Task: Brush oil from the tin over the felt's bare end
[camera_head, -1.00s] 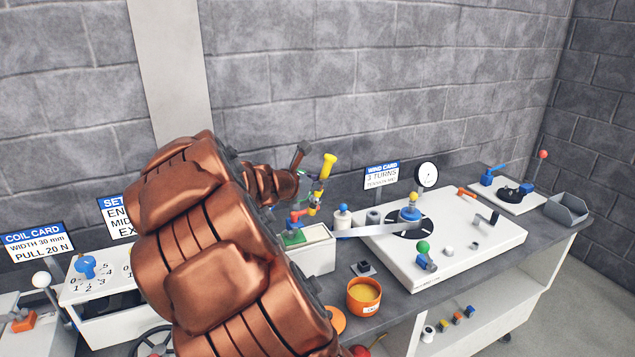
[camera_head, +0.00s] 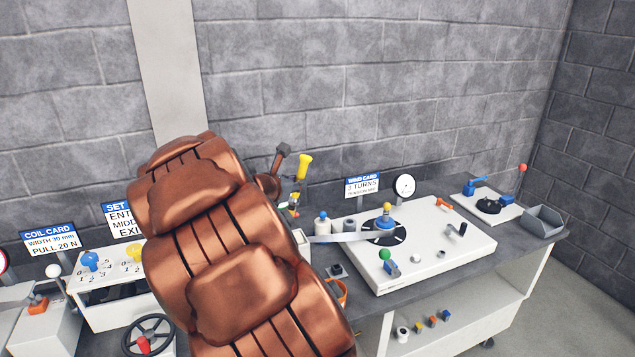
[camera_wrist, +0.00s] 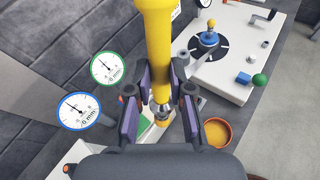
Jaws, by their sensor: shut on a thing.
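My gripper (camera_wrist: 160,100) is shut on a yellow-handled brush (camera_wrist: 158,45), held between its two fingers. The handle's yellow end (camera_head: 304,166) also shows beyond my arm in the head view. A metal collar and an orange-yellow tip show below the fingers in the wrist view. The orange tin (camera_wrist: 217,133) with amber oil is below and right of the gripper, apart from it; only its edge (camera_head: 344,292) shows in the head view. A green patch (camera_wrist: 146,122), perhaps the felt, is partly hidden behind the left finger. I cannot tell whether the brush touches it.
A white plate (camera_head: 440,258) carries a black disc with a metal strip (camera_head: 340,238) running to it from the left. Two dials (camera_wrist: 78,110) stand left of the gripper in the wrist view. A handwheel (camera_head: 148,334) is at lower left. The grey wall stands behind.

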